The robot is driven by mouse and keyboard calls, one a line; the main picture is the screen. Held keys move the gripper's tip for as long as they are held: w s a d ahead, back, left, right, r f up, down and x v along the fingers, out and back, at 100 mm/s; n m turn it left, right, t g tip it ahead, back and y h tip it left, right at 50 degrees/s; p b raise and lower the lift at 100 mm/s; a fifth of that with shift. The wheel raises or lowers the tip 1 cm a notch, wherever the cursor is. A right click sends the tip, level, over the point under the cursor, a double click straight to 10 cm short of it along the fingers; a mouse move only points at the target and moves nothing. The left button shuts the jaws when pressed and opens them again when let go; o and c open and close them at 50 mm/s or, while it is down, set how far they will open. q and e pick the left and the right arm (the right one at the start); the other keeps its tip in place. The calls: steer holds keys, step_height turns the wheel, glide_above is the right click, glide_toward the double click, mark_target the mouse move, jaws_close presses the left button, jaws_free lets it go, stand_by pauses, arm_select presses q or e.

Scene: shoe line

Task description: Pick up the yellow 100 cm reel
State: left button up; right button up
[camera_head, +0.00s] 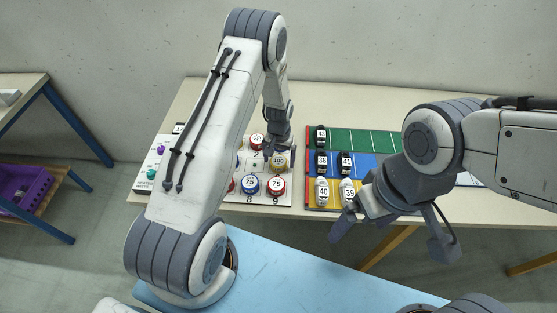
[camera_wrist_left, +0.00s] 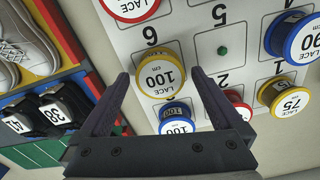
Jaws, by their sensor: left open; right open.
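The yellow 100 cm reel (camera_wrist_left: 160,76) stands label up on a white numbered board (camera_wrist_left: 203,47). In the head view the yellow reel (camera_head: 278,161) is just below my left gripper (camera_head: 280,155), partly covered by it. In the left wrist view my left gripper (camera_wrist_left: 160,73) is open, with a fingertip on either side of the yellow reel and gaps showing. I cannot tell whether the tips are down to its height. A blue 100 cm reel (camera_wrist_left: 177,117) is beside it, between the fingers in the picture. My right gripper (camera_head: 393,238) is open and empty at the table's front edge.
A red reel (camera_wrist_left: 130,7), a blue reel (camera_wrist_left: 292,38), a yellow 75 cm reel (camera_wrist_left: 284,98) and another red reel (camera_wrist_left: 238,104) stand around. A coloured shoe rack (camera_head: 362,141) with several shoes is right of the board. The table's back strip is clear.

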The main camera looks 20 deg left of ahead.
arm_select(q)
steer(key=shift+f, duration=0.6)
steer(key=c, duration=1.3)
steer(key=shift+c, duration=0.3)
steer(key=shift+r, duration=0.15)
